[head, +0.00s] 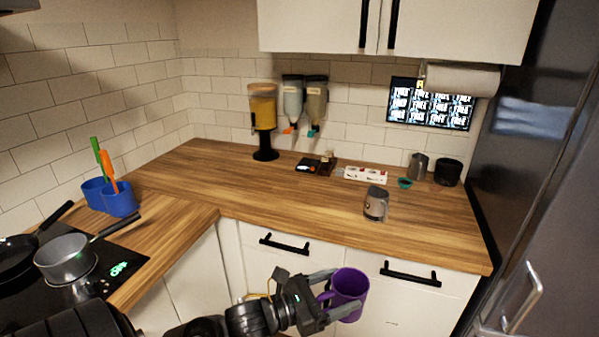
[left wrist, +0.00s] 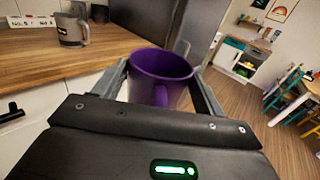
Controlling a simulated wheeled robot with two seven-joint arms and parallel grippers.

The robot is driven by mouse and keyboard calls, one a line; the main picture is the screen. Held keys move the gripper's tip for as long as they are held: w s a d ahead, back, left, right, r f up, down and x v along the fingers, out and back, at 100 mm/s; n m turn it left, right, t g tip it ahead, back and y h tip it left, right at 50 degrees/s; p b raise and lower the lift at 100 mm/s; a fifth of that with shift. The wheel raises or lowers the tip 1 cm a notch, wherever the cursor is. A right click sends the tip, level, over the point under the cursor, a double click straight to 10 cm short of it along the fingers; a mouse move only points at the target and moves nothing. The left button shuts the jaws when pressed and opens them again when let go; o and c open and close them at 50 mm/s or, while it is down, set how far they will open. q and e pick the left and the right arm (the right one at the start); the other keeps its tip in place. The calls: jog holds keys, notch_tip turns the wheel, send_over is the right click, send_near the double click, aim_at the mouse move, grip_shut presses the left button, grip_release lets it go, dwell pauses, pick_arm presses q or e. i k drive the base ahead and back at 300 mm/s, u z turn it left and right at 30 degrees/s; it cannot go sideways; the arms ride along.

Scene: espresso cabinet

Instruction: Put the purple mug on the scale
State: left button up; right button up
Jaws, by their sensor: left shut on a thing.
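The purple mug (head: 349,290) is upright in my left gripper (head: 333,292), in front of the drawers and below the counter's front edge. My right gripper is not in view.
A white box (head: 365,175), metal pitcher (head: 418,166) and black canister (head: 448,172) stand behind. The counter's middle is clear. Black drawer handles (head: 284,244) stick out below.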

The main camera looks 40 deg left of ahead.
aim_at(309, 163)
jog(key=u, duration=1)
jog(key=i, duration=1.55)
jog(key=z, duration=0.65)
jog(key=i, duration=0.35)
jog(key=z, duration=0.3)
